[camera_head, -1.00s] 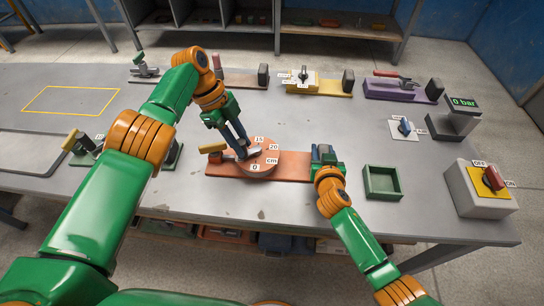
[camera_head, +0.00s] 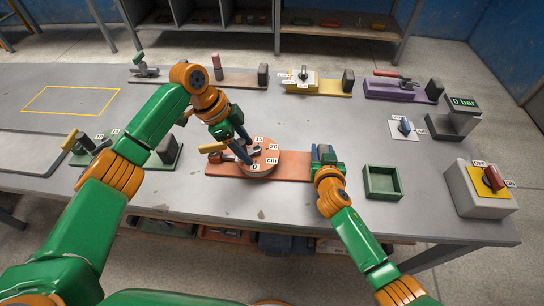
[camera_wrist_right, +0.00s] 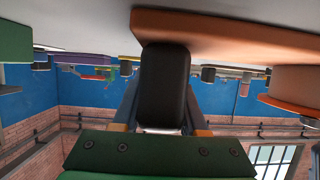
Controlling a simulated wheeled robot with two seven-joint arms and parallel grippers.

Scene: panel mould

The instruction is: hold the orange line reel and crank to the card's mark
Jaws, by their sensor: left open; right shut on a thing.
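The orange line reel (camera_head: 268,170) is a round drum on an orange base plate (camera_head: 295,170). Its top carries labels 0, 15, 20 and cm. A grey crank arm (camera_head: 254,152) lies across the top, partly hidden by my left gripper. My left gripper (camera_head: 249,160) is open, pointing down over the reel's near left part by the 0 label; contact cannot be told. My right gripper (camera_head: 325,158) is shut on the black block (camera_wrist_right: 165,85) at the right end of the base plate. No separate card can be made out.
A green-based device (camera_head: 150,152) stands to the left. Other fixtures line the back of the table.

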